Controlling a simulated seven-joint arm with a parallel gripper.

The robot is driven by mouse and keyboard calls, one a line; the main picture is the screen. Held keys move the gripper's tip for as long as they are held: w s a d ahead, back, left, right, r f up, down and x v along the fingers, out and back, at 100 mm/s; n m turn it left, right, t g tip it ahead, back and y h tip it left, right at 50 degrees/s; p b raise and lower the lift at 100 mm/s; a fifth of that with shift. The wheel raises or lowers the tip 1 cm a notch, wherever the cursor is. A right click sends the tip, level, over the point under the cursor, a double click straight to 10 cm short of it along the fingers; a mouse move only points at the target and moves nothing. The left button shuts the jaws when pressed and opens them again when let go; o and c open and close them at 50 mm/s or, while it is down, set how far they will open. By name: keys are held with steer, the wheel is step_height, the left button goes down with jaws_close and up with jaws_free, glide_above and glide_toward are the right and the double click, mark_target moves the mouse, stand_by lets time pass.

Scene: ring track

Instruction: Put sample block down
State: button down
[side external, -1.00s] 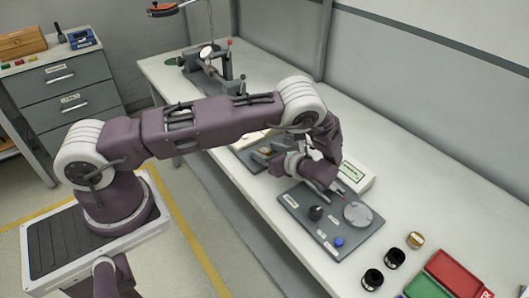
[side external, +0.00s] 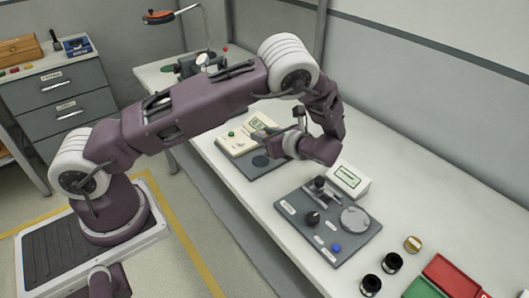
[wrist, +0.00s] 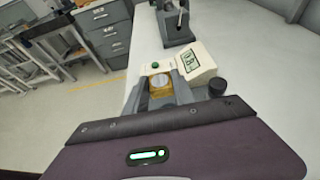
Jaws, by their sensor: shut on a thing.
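My gripper (wrist: 162,92) is shut on the sample block (wrist: 159,100), a brass-coloured piece seen between the grey fingers in the wrist view. The block is hidden or too small to make out there. In the wrist view the device's green readout (wrist: 194,61) and green button (wrist: 155,65) lie just beyond the fingers. The gap between block and plate cannot be judged.
A grey panel (side external: 283,210) with knobs and a round disc (side external: 355,219) lies nearer the camera. A white display box (side external: 348,181) stands behind it. Black cups (side external: 371,285), a brass piece (side external: 413,243) and red (side external: 455,272) and green trays (side external: 424,288) are at right.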

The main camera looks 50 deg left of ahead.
mark_target(276, 189)
steer(key=s+d+m+t+h, duration=0.15)
steer(key=d+m+t, duration=0.3)
steer(key=d, duration=0.45)
steer(key=shift+t+y, duration=0.25)
steer(key=shift+t, duration=0.1)
steer(key=f, duration=0.6)
steer(key=s+f, duration=0.1)
steer(key=f, duration=0.2)
steer(key=shift+f, duration=0.65)
